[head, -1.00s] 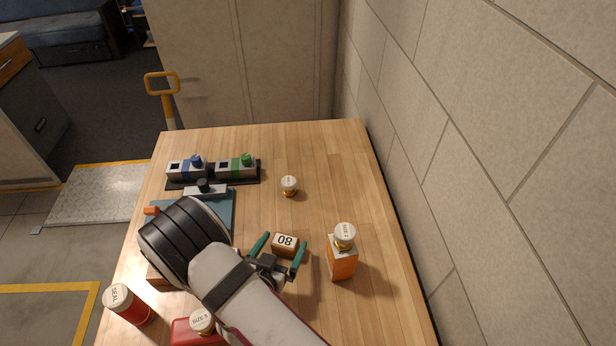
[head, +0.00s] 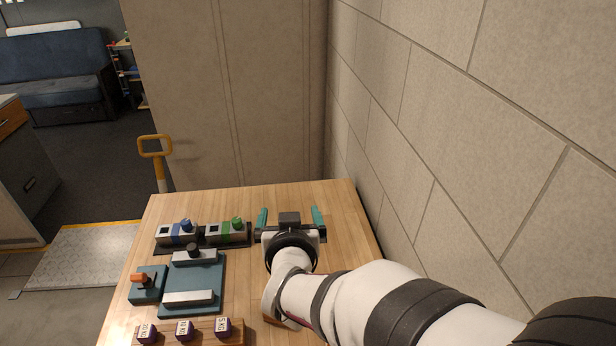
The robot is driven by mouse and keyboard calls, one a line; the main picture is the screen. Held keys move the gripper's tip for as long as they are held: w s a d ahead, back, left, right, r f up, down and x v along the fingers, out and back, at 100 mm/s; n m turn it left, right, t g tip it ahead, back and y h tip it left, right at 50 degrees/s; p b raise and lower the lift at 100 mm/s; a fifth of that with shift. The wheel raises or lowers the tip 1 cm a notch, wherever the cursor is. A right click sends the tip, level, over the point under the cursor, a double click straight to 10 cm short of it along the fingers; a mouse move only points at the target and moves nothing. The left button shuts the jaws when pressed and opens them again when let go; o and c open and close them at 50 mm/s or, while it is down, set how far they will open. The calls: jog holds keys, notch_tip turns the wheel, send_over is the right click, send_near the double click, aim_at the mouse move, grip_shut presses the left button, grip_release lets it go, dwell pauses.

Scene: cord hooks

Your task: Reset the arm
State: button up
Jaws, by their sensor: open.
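My gripper (head: 290,218) is raised over the right part of the wooden table (head: 335,200). Its two teal fingers are spread wide apart and point toward the far edge. I see nothing between them. My arm comes in from the lower right and hides the right and near right part of the table top.
A black base with blue-knobbed (head: 177,233) and green-knobbed (head: 227,231) blocks stands at the back left. A teal fixture (head: 205,275) and an orange-switched box (head: 147,284) are nearer. A wooden rack (head: 200,328) holds purple-sided cubes in front. A block wall (head: 450,130) rises on the right.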

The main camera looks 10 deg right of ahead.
jog(key=s+d+r, duration=0.3)
jog(key=d+r, duration=0.1)
jog(key=r, duration=0.1)
jog(key=s+f+m+g+y, duration=0.1)
jog(key=s+f+g, duration=0.2)
jog(key=s, duration=0.5)
jog(key=s+f+m+g, duration=0.1)
jog(key=s+f+g, duration=0.3)
jog(key=s, duration=0.5)
jog(key=s+f+m+g+y, duration=0.1)
jog(key=s+f+m+g, duration=0.1)
jog(key=s+g, duration=0.4)
jog(key=shift+s+a+f+y, duration=0.3)
jog(key=shift+s+f, duration=0.35)
jog(key=shift+s, duration=0.5)
